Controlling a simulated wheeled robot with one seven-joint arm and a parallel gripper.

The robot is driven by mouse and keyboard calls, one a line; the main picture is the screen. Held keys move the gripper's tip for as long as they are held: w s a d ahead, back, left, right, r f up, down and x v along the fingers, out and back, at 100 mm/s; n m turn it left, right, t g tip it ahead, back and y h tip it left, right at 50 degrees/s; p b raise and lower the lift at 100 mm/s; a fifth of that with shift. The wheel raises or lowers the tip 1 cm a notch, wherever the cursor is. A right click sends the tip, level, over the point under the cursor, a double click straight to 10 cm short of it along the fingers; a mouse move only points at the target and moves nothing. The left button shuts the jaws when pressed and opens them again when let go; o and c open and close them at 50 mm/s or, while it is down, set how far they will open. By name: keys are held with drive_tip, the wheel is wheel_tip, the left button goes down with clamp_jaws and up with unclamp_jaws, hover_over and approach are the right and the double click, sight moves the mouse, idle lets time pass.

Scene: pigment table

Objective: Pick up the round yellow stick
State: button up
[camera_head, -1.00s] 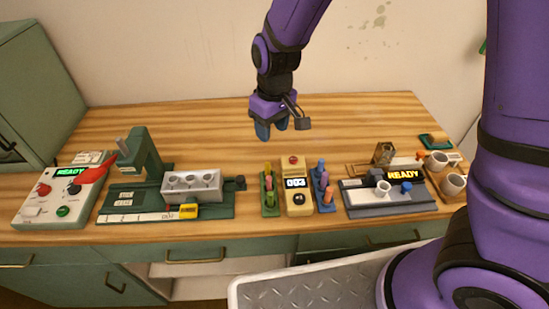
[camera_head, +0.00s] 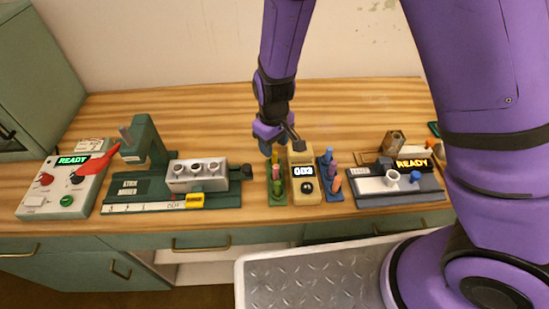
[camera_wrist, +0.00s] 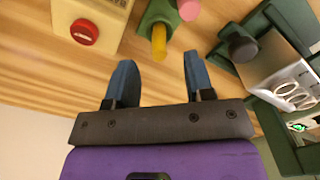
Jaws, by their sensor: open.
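The round yellow stick (camera_wrist: 159,43) stands in a green rack (camera_wrist: 150,15) in the wrist view, beside a pink stick (camera_wrist: 188,9). In the head view the yellow stick (camera_head: 275,158) is at the far end of the green rack (camera_head: 284,201), partly hidden near my gripper. My gripper (camera_wrist: 158,62) is open and empty. In the wrist view its two blue fingers point at the yellow stick, which appears centred between them and just past the tips. In the head view my gripper (camera_head: 273,149) is above the rack's far end. Contact with the stick does not show.
A beige device (camera_head: 303,199) with a red button (camera_wrist: 84,32) is close beside the rack. A blue rack (camera_head: 334,201) with sticks is right of it. A green machine with a grey block (camera_head: 197,182) stands left. The wood table (camera_head: 210,110) behind is clear.

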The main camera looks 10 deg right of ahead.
sight(274, 151)
drive_tip(key=shift+d+f, duration=0.1)
drive_tip(key=shift+f, duration=1.8)
clamp_jaws()
